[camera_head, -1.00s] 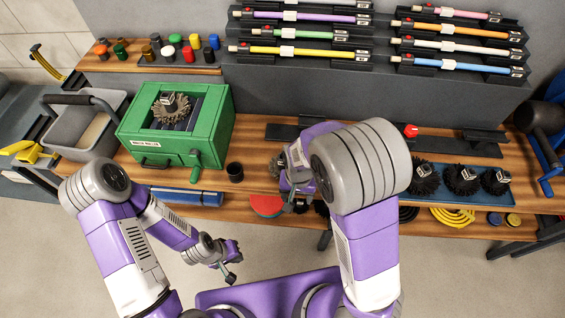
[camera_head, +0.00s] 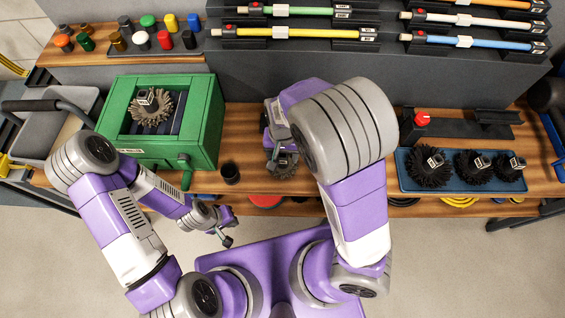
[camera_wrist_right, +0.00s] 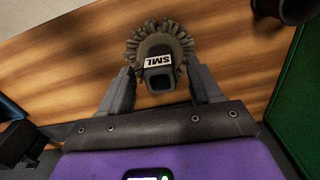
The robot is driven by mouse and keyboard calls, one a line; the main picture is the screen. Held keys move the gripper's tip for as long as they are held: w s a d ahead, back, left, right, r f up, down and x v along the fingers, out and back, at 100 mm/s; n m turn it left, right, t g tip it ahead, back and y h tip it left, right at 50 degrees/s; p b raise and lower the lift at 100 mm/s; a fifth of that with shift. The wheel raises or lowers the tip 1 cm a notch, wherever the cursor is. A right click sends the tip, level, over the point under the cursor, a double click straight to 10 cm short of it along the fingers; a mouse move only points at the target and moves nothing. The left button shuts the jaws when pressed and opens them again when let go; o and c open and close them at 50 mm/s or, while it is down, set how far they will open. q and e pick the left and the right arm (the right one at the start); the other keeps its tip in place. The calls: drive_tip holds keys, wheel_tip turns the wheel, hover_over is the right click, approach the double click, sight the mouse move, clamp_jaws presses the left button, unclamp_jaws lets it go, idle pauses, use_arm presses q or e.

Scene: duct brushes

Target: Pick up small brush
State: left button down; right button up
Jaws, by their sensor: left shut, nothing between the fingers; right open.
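The small brush (camera_wrist_right: 160,52) is a dark, round, bristled brush with a hub labelled SML. It sits on the wooden bench in the right wrist view. In the head view the brush (camera_head: 285,167) shows at the bench front, partly hidden by my right arm. My right gripper (camera_wrist_right: 162,84) is open, with one finger on each side of the hub; I cannot tell whether they touch it. My left gripper (camera_head: 227,234) is shut and empty, low in front of the bench and away from the brush.
A green box (camera_head: 205,125) holding another brush stands left of the small brush, with a dark cup (camera_head: 230,173) between them. A blue tray (camera_head: 405,183) with 3 black brushes lies to the right. Coloured rods on racks stand behind.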

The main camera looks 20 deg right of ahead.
wheel_tip(320, 180, down, 4)
drive_tip(key=shift+r+b, duration=0.1)
drive_tip(key=shift+b, duration=0.7)
drive_tip(key=shift+w, duration=0.1)
drive_tip(key=shift+c, duration=0.7)
clamp_jaws()
wheel_tip(320, 180, up, 10)
drive_tip(key=p, duration=0.5)
